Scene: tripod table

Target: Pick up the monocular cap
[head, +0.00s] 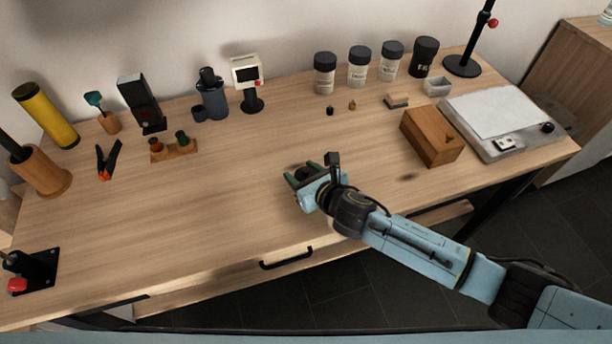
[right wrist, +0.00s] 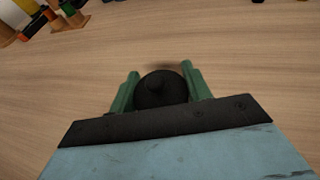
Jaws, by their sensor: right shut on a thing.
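The monocular cap (right wrist: 160,90) is a dark, round piece with a small knob on top. In the right wrist view it sits between the two green fingers of my right gripper (right wrist: 160,88), which is shut on it. In the head view my right gripper (head: 299,176) is over the front middle of the wooden table, and the cap is mostly hidden by the gripper. I cannot tell exactly how far the cap is above the tabletop. My left gripper is in neither view.
The wooden table (head: 230,200) is clear around the gripper. A wooden box (head: 431,138) and a grey device with a white top (head: 497,115) stand at right. Labelled jars (head: 358,70) line the back. A small holder (head: 173,150) and orange-black pliers (head: 107,160) are at left.

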